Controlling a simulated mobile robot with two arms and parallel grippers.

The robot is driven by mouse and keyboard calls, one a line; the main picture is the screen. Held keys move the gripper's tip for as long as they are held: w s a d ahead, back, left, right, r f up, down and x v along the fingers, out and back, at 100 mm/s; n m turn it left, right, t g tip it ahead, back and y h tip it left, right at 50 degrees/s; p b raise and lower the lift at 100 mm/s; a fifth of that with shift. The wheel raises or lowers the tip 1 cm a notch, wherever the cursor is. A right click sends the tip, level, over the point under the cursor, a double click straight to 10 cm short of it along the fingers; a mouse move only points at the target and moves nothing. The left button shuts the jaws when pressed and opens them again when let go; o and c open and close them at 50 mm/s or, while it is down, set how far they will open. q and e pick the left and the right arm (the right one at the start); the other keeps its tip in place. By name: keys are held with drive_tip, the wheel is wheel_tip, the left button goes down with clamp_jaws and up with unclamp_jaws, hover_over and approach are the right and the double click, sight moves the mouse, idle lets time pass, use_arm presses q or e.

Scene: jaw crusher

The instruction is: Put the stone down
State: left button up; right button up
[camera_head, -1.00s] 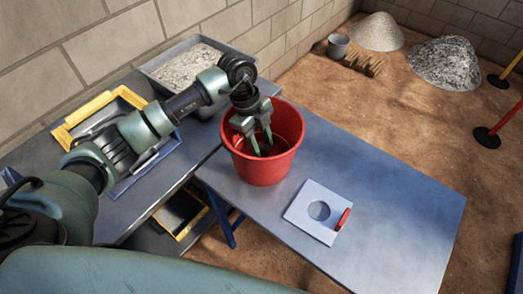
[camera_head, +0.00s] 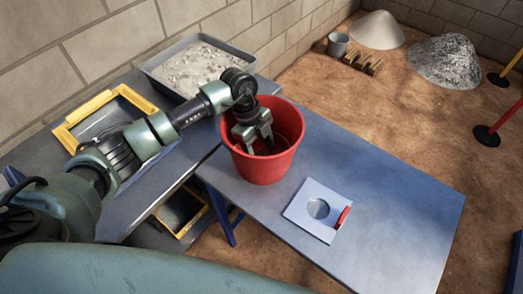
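My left gripper (camera_head: 259,147) points down inside the red bucket (camera_head: 262,172). Its fingers show some gap between them, with dark shadow there. I cannot make out a stone between the fingers or in the bucket, and the bucket's bottom is mostly hidden by the gripper and shade. The bucket stands upright at the back left end of the blue-grey table (camera_head: 390,225). My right gripper is not in view.
A white plate with a round grey disc and a red handle (camera_head: 343,217) lies on the table. Behind the bucket is a grey tray of gravel (camera_head: 197,70). A yellow-edged tray (camera_head: 92,117) sits at left. The table's right part is clear.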

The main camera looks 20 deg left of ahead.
use_arm(q)
drive_tip(key=b+v, duration=0.2)
drive_tip(key=v, duration=1)
drive_tip(key=shift+r, duration=0.15)
